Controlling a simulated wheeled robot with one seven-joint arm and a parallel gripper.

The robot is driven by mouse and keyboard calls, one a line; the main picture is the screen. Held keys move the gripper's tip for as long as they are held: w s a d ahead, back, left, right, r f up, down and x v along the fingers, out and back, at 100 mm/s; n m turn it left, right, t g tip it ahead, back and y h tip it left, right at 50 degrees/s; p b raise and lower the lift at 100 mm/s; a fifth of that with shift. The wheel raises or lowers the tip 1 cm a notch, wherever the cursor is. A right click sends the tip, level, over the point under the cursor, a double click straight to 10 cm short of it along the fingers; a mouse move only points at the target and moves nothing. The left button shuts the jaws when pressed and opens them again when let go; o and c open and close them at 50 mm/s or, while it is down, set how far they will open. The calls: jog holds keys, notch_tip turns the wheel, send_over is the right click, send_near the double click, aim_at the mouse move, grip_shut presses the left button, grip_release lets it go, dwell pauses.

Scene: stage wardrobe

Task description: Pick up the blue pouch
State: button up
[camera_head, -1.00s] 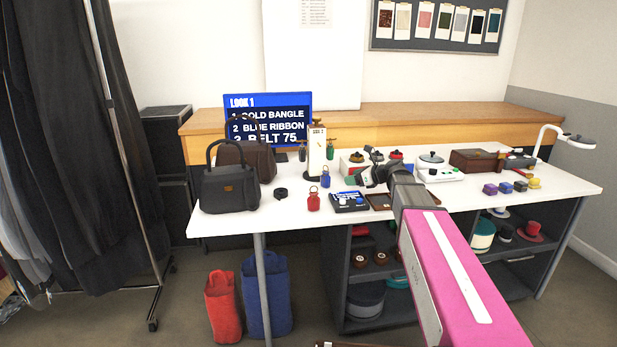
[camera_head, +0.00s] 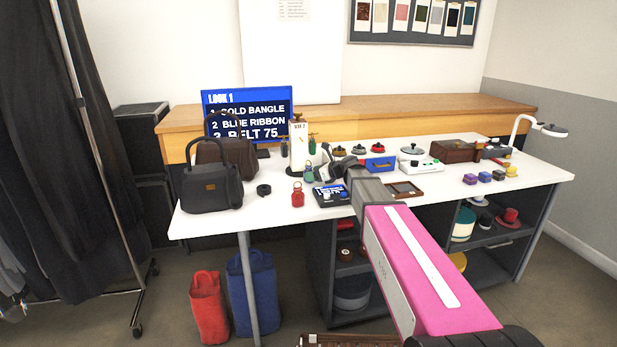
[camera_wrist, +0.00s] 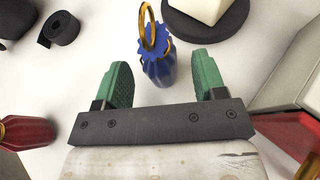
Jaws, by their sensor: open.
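The small blue pouch (camera_wrist: 158,68), ribbed with a gold ring on top, stands upright on the white table in the wrist view. My gripper (camera_wrist: 163,80) is open, with one green fingertip on each side of the pouch's body. A gap shows between the pouch and each fingertip; the pouch is not gripped. In the head view my gripper (camera_head: 315,170) is low over the table behind the red pouch (camera_head: 297,195), and the blue pouch is mostly hidden there.
The red pouch also shows at the wrist view's left edge (camera_wrist: 25,132). A black roll (camera_wrist: 60,29) and a dark round base (camera_wrist: 205,18) are nearby. Dark handbags (camera_head: 211,187) stand left.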

jog(key=shift+x, duration=1.05)
jog(key=c, duration=1.1)
jog(key=shift+o, duration=0.2)
jog(key=shift+r, duration=0.55)
jog(key=r, duration=0.2)
jog(key=s+r, duration=0.1)
jog(key=shift+s+a+r, duration=0.1)
jog(key=shift+a+r, duration=0.2)
jog(key=shift+r, duration=0.05)
jog(key=s+a+r, duration=0.6)
jog(key=s, duration=0.2)
jog(key=shift+s, duration=0.2)
